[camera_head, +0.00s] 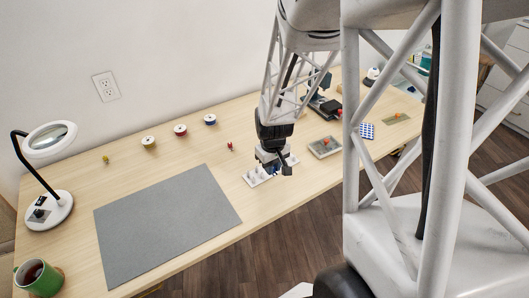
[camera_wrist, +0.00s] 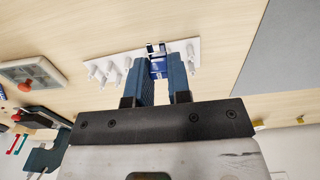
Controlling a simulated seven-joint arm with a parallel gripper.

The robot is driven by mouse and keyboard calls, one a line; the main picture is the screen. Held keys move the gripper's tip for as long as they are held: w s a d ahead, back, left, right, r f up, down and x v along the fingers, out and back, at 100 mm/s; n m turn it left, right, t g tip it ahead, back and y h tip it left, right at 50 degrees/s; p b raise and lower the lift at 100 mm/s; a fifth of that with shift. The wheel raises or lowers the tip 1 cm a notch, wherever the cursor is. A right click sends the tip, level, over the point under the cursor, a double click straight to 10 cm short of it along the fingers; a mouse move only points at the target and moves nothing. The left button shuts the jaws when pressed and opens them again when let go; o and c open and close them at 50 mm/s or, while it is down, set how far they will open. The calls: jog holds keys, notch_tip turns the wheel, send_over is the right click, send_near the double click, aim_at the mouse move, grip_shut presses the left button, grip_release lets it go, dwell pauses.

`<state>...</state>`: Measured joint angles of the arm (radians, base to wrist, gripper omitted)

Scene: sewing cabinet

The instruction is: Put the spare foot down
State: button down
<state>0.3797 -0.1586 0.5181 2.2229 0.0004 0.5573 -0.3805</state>
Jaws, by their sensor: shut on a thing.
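My gripper (camera_head: 270,171) is low over the right part of the table. In the wrist view its two blue fingers (camera_wrist: 161,78) are shut on a small blue and metallic piece, which looks like the spare foot (camera_wrist: 158,62). The piece is at a white rack (camera_wrist: 126,62) with several upright pegs; pegs show on both sides of it. The rack also shows in the head view (camera_head: 254,179), partly behind the gripper. I cannot tell whether the foot touches the rack or is just above it. The fingers hide most of the foot.
A grey mat (camera_head: 165,222) lies left of the rack. A grey tray with a red knob (camera_head: 325,148) is to its right. Thread spools (camera_head: 180,130) stand at the back. A magnifier lamp (camera_head: 62,200) and green mug (camera_head: 42,281) are far left. A blue checked piece (camera_head: 367,131) lies right.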

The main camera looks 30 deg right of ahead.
jog(key=w+d+f, duration=0.1)
jog(key=w+d, duration=0.3)
jog(key=w, duration=0.6)
jog(key=shift+f, duration=1.75)
jog(key=shift+f, duration=0.25)
jog(key=c, duration=1.1)
grip_release()
jog(key=shift+o, duration=0.2)
jog(key=shift+r, duration=0.15)
notch_tip(320, 180, up, 12)
